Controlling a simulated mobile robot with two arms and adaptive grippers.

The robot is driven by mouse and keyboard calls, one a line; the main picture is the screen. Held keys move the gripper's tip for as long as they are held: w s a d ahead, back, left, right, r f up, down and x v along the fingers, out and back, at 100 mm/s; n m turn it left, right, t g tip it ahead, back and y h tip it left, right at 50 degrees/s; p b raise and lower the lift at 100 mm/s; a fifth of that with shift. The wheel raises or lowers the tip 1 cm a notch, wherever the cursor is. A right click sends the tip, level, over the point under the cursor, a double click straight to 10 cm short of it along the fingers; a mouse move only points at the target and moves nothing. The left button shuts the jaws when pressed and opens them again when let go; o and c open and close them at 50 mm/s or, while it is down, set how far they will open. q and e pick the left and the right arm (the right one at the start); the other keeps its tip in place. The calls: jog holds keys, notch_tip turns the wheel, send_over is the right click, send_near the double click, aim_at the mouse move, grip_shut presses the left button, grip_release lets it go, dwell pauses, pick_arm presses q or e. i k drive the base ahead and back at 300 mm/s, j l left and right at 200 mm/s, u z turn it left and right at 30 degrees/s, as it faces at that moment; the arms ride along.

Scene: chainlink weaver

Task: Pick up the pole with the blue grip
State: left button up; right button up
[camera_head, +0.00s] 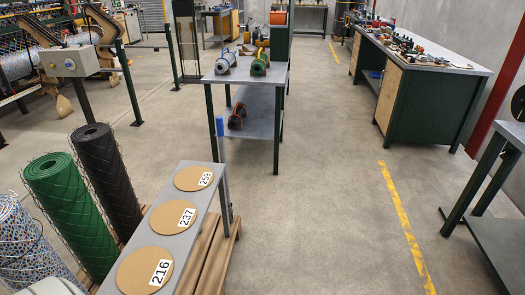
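A blue cylindrical grip (220,126) shows at the far end of the low grey bench. It tops a thin grey upright pole (223,150) that stands close to the bench's far end. The bench hides the lower part, and I cannot tell whether the pole touches the bench.
The low grey bench (208,208) carries round brown discs numbered 216, 237 and 259. Green (70,210) and black (105,175) mesh rolls stand left of it. A two-level table (245,75) stands beyond. The floor (330,200) right of the bench is clear.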

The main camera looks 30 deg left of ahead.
aim_at(219, 119)
jog(key=i, duration=2)
